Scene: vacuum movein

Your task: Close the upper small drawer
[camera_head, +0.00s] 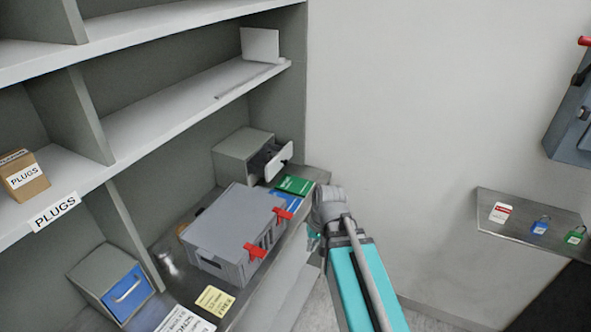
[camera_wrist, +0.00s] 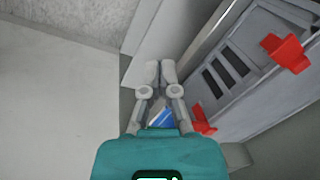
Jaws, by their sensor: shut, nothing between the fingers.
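A small grey cabinet (camera_head: 243,150) stands at the back of the lower shelf in the head view. Its drawer is pulled out, and the white drawer front (camera_head: 279,161) with a dark handle stands away from the cabinet, to its right. A second small cabinet with a blue drawer front (camera_head: 128,291) is at the lower left, and that drawer looks closed. My gripper (camera_wrist: 161,70) is shut and empty in the wrist view. In the head view my gripper (camera_head: 314,240) is partly hidden by my arm, right of the grey case and apart from the open drawer.
A grey case (camera_head: 222,240) with red latches fills the middle of the lower shelf. Green and blue packets (camera_head: 292,185) lie between it and the open drawer. Tags (camera_head: 214,300) lie in front. A ledge with padlocks (camera_head: 540,227) is at the right.

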